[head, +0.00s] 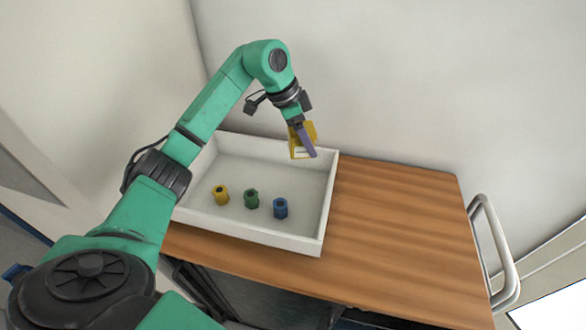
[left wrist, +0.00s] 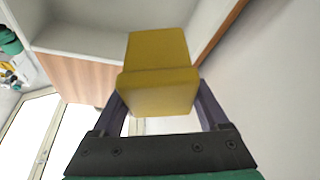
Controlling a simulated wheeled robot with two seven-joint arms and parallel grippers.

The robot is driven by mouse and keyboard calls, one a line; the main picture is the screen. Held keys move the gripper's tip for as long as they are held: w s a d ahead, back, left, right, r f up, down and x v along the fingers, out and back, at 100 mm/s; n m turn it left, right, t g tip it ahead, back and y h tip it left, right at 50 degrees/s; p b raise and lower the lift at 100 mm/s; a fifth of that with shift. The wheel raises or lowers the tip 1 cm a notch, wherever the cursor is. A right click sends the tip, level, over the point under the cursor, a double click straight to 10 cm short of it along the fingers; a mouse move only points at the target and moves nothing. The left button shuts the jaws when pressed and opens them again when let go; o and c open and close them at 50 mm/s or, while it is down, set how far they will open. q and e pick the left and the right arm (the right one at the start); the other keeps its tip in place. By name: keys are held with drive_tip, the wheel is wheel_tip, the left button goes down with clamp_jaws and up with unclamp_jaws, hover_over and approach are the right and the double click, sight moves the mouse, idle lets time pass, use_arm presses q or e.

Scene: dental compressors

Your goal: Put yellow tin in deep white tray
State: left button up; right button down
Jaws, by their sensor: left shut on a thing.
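The yellow tin (head: 299,152) is held in my left gripper (head: 306,143), above the back right part of the deep white tray (head: 295,240). In the left wrist view the yellow tin (left wrist: 158,75) sits between the two dark purple fingers of my left gripper (left wrist: 160,108), which are shut on it. The tray's pale walls (left wrist: 85,45) show behind the tin there. In the head view a finger covers part of the tin. My right gripper is not in view.
Inside the tray stand a small yellow nut-like piece (head: 220,194), a green one (head: 251,198) and a blue one (head: 280,208). The tray stands on a wooden top (head: 400,220) with bare room to the right. A metal handle (head: 495,245) is at the right edge. A wall rises behind.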

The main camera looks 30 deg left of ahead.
sight(288, 145)
use_arm(q)
drive_tip(key=f, duration=0.4)
drive_tip(key=f+p, duration=0.1)
drive_tip(key=f, duration=0.3)
drive_tip(key=f+p, duration=0.1)
drive_tip(key=f, duration=0.3)
drive_tip(key=shift+w+a+f, duration=0.15)
drive_tip(key=shift+w+f, duration=0.05)
drive_tip(key=shift+w, duration=0.1)
drive_tip(key=shift+f, duration=0.4)
drive_tip(key=o, duration=1.6)
drive_tip(key=shift+f, duration=0.1)
drive_tip(key=shift+c, duration=0.2)
drive_tip(key=b+v, duration=0.2)
drive_tip(key=v, duration=1)
